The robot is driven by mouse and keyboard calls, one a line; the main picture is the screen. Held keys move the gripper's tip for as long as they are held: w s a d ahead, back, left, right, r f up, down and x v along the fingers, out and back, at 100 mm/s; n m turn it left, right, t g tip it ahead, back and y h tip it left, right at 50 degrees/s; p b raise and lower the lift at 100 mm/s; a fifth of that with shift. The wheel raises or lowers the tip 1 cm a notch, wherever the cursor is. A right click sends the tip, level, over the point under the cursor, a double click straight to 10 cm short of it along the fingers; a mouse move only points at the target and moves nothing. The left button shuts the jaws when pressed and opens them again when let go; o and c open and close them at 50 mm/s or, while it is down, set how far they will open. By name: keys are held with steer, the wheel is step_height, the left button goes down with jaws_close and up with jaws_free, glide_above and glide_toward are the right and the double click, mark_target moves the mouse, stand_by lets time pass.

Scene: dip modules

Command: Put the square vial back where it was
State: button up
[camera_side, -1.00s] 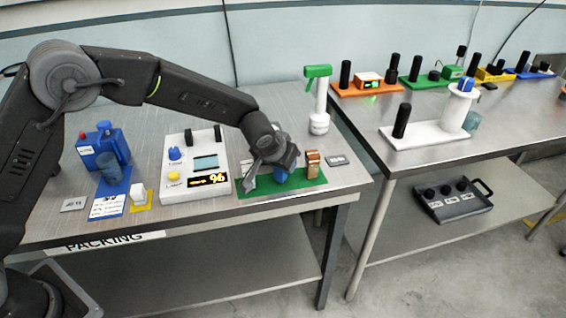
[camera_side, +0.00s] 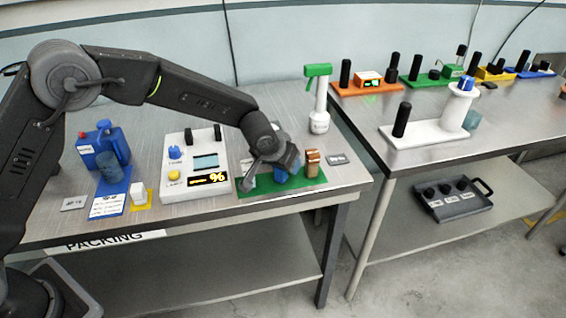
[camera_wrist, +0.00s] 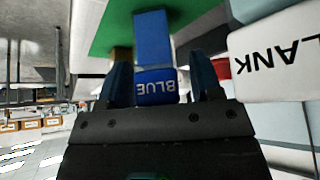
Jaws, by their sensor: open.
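My gripper (camera_side: 268,172) is low over the green mat (camera_side: 312,183) at the right end of the near bench. Its jaws are open. In the wrist view, a square-sided blue vial (camera_wrist: 152,40) marked BLUE stands between the two fingers (camera_wrist: 162,85), with a gap visible beside it. A white square block (camera_wrist: 280,65) marked with letters ending in LANK is just right of the fingers. In the side view the blue vial (camera_side: 281,175) is partly hidden by my gripper. A brown square vial (camera_side: 312,160) stands upright on the mat to the right.
A white instrument (camera_side: 192,182) with a lit display stands left of the mat. Further left are a small white block (camera_side: 138,194) on a yellow pad and a blue container (camera_side: 103,150). A green-topped bottle (camera_side: 318,100) stands behind.

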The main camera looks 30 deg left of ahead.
steer(key=s+a+r, duration=0.3)
steer(key=s+r, duration=0.3)
steer(key=r, duration=0.2)
steer(key=s+a+r, duration=0.3)
steer(key=s+r, duration=0.4)
steer(key=r, duration=0.1)
steer(key=s+a+r, duration=0.1)
steer(key=s+a, duration=0.2)
steer(key=s, duration=0.8)
steer(key=s+a+r+g, duration=0.1)
steer(key=s+a, duration=0.3)
steer(key=s, duration=0.7)
steer(key=shift+s+r, duration=0.2)
steer(key=shift+r, duration=0.15)
